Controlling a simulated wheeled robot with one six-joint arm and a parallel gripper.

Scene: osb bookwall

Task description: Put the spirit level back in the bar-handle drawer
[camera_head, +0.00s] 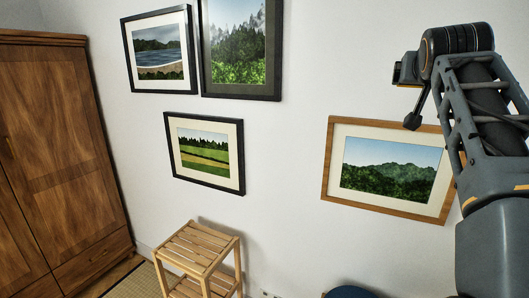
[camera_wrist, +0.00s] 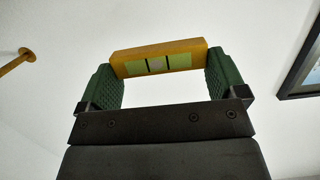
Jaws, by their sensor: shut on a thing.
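The spirit level (camera_wrist: 158,52) is an orange-yellow block with a pale green window and dark marks, seen in the wrist view. My gripper (camera_wrist: 160,68) is shut on it, with one green ribbed pad at each end of the block. White wall or ceiling lies behind it, and the level touches nothing else that I can see. In the head view my arm is raised at the right, and I cannot make out the level there. No drawer with a bar handle can be made out in either view.
A brown wooden wardrobe (camera_head: 55,150) with a low drawer front (camera_head: 92,262) stands at the left. A slatted wooden stool (camera_head: 197,248) stands by the wall. A wood-framed picture (camera_head: 388,170) hangs close behind my arm. A dark blue rounded thing (camera_head: 350,292) shows at the bottom edge.

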